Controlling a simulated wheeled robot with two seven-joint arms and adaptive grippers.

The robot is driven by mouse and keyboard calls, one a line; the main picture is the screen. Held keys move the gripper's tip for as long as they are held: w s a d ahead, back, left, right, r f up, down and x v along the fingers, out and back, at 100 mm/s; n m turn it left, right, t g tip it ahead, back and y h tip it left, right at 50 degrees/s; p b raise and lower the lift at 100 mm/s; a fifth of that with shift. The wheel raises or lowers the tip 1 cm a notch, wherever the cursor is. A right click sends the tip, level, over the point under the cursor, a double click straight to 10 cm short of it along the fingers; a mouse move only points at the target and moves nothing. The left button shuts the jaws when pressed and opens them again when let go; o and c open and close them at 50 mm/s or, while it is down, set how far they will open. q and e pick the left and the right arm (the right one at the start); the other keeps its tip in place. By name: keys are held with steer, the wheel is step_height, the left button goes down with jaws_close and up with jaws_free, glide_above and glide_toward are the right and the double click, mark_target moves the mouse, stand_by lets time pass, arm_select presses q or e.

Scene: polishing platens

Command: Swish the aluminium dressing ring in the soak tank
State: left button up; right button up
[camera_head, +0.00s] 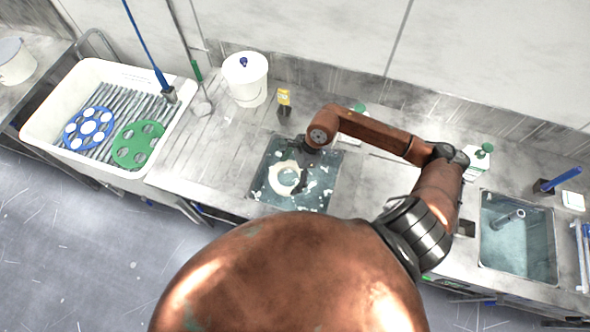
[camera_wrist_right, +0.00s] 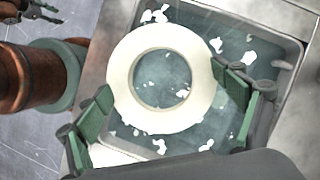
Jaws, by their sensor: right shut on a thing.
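The dressing ring (camera_head: 272,179) is a pale cream ring over the soak tank (camera_head: 319,176), a square sunken basin of dark teal liquid with white foam patches. In the right wrist view the ring (camera_wrist_right: 119,80) lies flat-on between the green-padded fingers of my right gripper (camera_wrist_right: 168,98), which is shut on it. I cannot tell how deep the ring sits in the liquid. A dark gripper-like part, possibly my left gripper (camera_wrist_right: 42,10), shows small at the wrist view's upper left corner.
A white tray (camera_head: 40,128) with a blue and a green perforated disc stands at left. A white lidded bucket (camera_head: 245,90) and a yellow-labelled bottle (camera_head: 284,103) stand behind the tank. A second basin (camera_head: 520,240) with a spout is at right. Bare counter lies left of the tank.

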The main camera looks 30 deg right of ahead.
steer(key=f+m+b, duration=0.1)
steer(key=f+b, duration=0.2)
steer(key=f, duration=0.2)
steer(key=d+f+m+b, duration=0.1)
steer(key=f+b, duration=0.3)
steer(key=f, duration=0.1)
steer(key=d+f+m+t+b, duration=0.1)
steer(key=f+b, duration=0.3)
steer(key=f, duration=0.1)
steer(key=shift+s+f, duration=0.1)
steer(key=shift+f, duration=0.3)
stand_by(0.7)
steer(key=shift+r, duration=0.2)
steer(key=shift+f+b, duration=0.2)
steer(key=shift+b, duration=0.1)
stand_by(0.7)
steer(key=shift+r, duration=0.2)
